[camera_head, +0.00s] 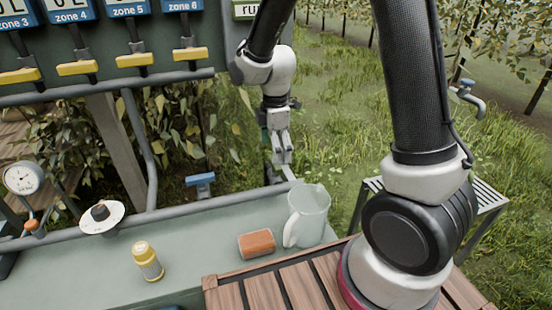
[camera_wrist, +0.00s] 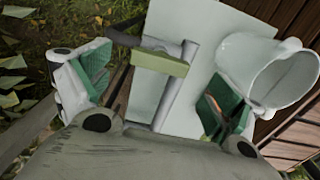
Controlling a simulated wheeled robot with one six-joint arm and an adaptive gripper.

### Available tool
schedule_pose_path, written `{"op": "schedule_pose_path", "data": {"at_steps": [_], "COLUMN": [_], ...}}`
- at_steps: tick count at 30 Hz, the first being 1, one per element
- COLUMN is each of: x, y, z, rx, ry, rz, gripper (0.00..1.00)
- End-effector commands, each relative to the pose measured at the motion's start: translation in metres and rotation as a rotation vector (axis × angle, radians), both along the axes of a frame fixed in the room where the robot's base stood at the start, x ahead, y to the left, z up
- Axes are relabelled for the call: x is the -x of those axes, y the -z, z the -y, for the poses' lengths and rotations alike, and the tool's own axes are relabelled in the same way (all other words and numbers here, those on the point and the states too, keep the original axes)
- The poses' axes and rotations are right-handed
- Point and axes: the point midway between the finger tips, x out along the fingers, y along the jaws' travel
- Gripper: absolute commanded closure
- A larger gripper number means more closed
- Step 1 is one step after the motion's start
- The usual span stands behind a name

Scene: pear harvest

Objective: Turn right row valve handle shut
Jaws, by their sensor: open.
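In the wrist view, an olive-green bar handle (camera_wrist: 160,61) sits across a grey pipe (camera_wrist: 176,85). It lies in the gap between the two green-padded fingers of my gripper (camera_wrist: 158,84), which are spread apart with space on both sides of the handle. In the head view, my gripper (camera_head: 281,160) points down at the right end of the grey pipe along the bench's back edge. That handle is hidden there by my gripper. A separate blue handle (camera_head: 200,180) stands on the pipe to the left. I cannot tell whether either finger touches the olive-green handle.
A clear pitcher (camera_head: 311,216) stands close to my gripper, with an orange cylinder (camera_head: 257,244) beside it. A yellow-capped bottle (camera_head: 148,262), a white disc with a black knob (camera_head: 101,219) and a gauge (camera_head: 22,178) are to the left. Several yellow zone levers (camera_head: 134,60) are above.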

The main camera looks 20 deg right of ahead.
Motion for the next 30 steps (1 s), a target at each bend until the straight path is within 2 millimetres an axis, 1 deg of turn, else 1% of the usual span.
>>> {"op": "schedule_pose_path", "data": {"at_steps": [1, 3, 7, 11, 17, 20, 24, 25, 30], "x": [0.001, 0.000, 0.000, 0.000, 0.000, 0.000, 0.000, 0.000, 0.000], "y": [0.010, 0.020, 0.034, 0.038, 0.038, 0.038, 0.038, 0.038, 0.038], "z": [0.000, 0.000, 0.000, 0.000, 0.000, 0.000, 0.000, 0.000, 0.000], "rx": [0.001, 0.001, 0.001, 0.000, 0.000, 0.000, 0.000, 0.000, 0.000], "ry": [0.000, 0.001, 0.001, 0.002, 0.002, 0.002, 0.002, 0.002, 0.005], "rz": [-0.004, -0.003, -0.002, 0.000, 0.001, 0.001, 0.001, 0.001, 0.001], "gripper": [0.07, 0.07, 0.07, 0.07, 0.07, 0.24, 0.49, 0.53, 0.53]}}
